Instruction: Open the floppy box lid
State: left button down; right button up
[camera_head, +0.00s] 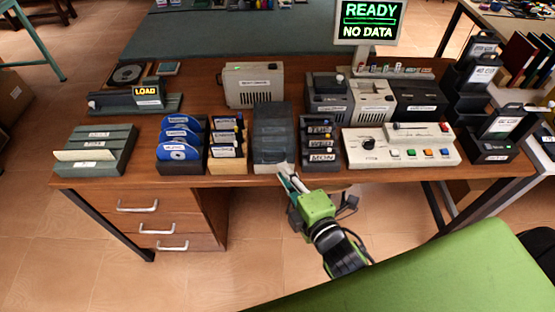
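The floppy box (271,140) is the grey, smoky see-through box near the front middle of the wooden desk. Its lid (272,120) looks to be down over it, though the seam is too small to make out. My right gripper (285,171), with a green body, reaches in from below. Its fingertips are at the box's front right corner, at the desk's front edge. They overlap the box in the picture; I cannot tell whether they touch it. The finger gap is too small to judge. My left gripper is out of view.
Left of the box stand a holder of black floppies (227,145) and a rack of blue discs (181,140). A labelled black rack (319,143) stands close on the right, then a white button console (402,146). A beige unit (253,85) is behind.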

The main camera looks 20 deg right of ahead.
aim_at(276, 160)
jog(key=x, duration=0.5)
grip_shut()
jog(key=shift+p, duration=0.3)
